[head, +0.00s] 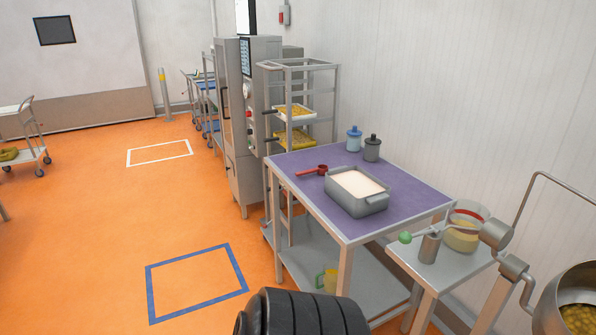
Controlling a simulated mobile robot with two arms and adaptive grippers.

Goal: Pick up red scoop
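The red scoop (312,172) lies on the purple top of a metal table (297,158), near its far left side. Its handle points left and its round cup is at the right end, just behind a grey bin (347,204) filled with white material. Neither of my grippers shows in the head view. A black ribbed part, probably of my own arm or body, shows at the bottom middle, well in front of the table.
A side table (457,277) with a clear container and a metal pot (570,300) are at the right. A rack (312,98) stands behind.

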